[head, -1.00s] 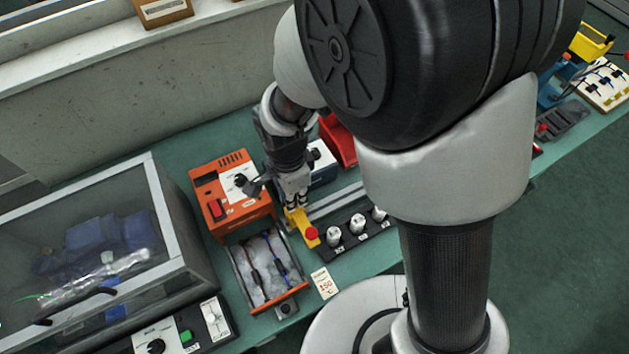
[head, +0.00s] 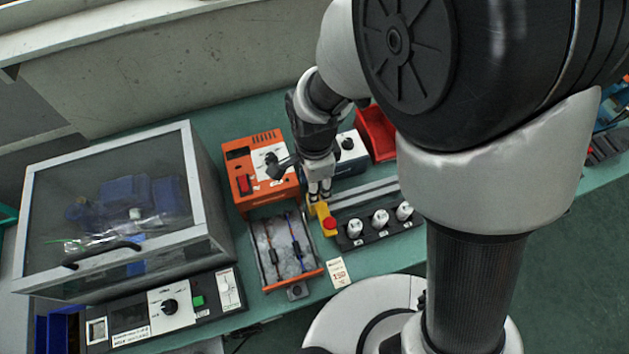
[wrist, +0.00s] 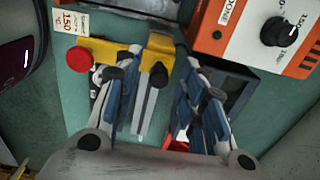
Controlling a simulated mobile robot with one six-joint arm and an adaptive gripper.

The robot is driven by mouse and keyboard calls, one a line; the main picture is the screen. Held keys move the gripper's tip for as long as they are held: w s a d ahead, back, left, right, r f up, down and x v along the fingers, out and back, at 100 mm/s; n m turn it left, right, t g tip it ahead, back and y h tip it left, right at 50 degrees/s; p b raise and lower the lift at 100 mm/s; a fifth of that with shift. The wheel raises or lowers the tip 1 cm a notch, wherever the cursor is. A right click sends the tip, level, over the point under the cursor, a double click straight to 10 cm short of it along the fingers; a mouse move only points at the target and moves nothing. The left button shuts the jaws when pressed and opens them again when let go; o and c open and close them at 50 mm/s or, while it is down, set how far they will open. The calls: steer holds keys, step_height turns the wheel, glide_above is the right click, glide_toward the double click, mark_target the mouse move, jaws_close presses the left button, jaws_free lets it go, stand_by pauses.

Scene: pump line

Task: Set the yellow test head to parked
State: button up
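The yellow test head (head: 322,212) with a red knob sits at the left end of a grey rail (head: 365,195), beside the front edge of the bench. In the wrist view its yellow body (wrist: 100,48) shows the red knob at one end and a black knob (wrist: 158,75) at the other. My gripper (head: 319,192) is right at the test head, pointing down. In the wrist view my gripper (wrist: 166,68) has its fingers apart; one finger overlaps the yellow body and the black knob end shows between them. Whether a finger touches it I cannot tell.
An orange controller (head: 262,172) stands left of my gripper, with an open drawer (head: 285,250) in front. A black strip with white knobs (head: 380,225) runs along the rail. A red bin (head: 377,135) is behind. A glass-topped cabinet (head: 120,210) fills the left.

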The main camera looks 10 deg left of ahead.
step_height(320, 180, up, 12)
stand_by(0.6)
steer(key=shift+s, duration=0.1)
